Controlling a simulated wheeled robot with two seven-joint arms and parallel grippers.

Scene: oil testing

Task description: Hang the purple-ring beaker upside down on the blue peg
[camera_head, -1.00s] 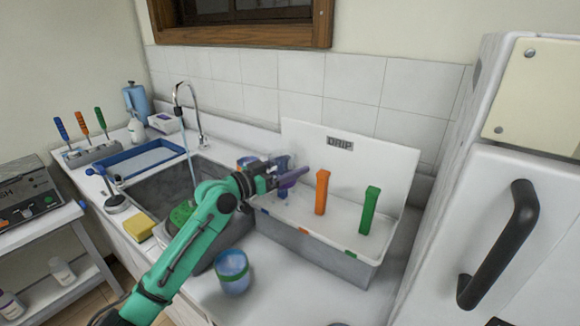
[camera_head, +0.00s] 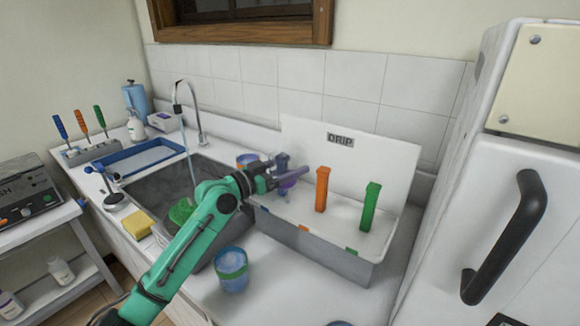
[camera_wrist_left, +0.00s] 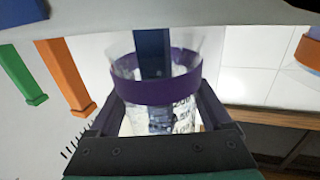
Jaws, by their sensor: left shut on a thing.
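The purple-ring beaker (camera_head: 290,183) is held at the left end of the drip tray (camera_head: 335,262), by the blue peg (camera_head: 282,162). My left gripper (camera_head: 272,176) is shut on it. In the left wrist view the purple ring (camera_wrist_left: 155,91) crosses the clear glass, and my fingers (camera_wrist_left: 155,118) grip both sides. That view is inverted, with the pegs pointing down. The beaker's mouth faces the tray, and the blue peg (camera_wrist_left: 153,48) shows through the glass, apparently inside it. Whether the beaker rests on the peg's tip cannot be told. My right gripper is out of view.
An orange peg (camera_head: 322,189) and a green peg (camera_head: 370,207) stand free in the tray. A teal-banded beaker (camera_head: 232,270) stands on the counter in front. Another beaker (camera_head: 247,161) stands behind my gripper. The sink (camera_head: 150,187) lies to the left.

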